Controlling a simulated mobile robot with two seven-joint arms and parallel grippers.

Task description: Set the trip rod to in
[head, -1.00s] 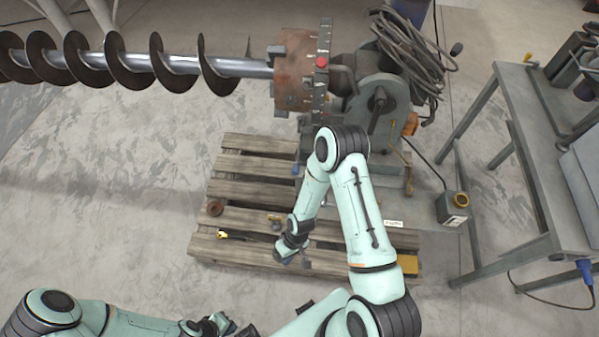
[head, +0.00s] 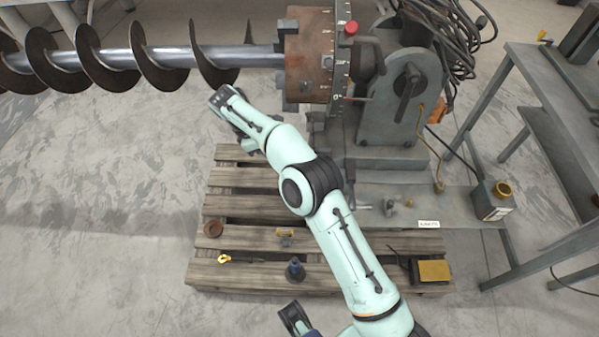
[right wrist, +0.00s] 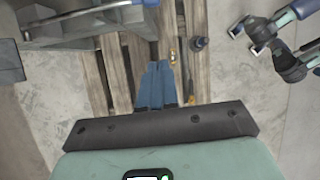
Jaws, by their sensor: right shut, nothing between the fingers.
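The auger positioner's rusty chuck (head: 308,55) and graduated plate (head: 341,60) stand at the top centre of the head view. A thin short rod (head: 358,98) juts out beside the plate's lower edge; it may be the trip rod, but I cannot tell its setting. A red knob (head: 351,27) sits above it. My right arm reaches up-left below the auger; its fingers are hidden in the head view. In the right wrist view my right gripper (right wrist: 158,66) is shut and empty above the pallet. My left gripper (head: 295,318) is low in the head view, its jaws unclear.
The steel auger (head: 165,57) spans the upper left. A dark crank handle (head: 408,92) and a steel bench (head: 560,80) are right. Floor at left is clear.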

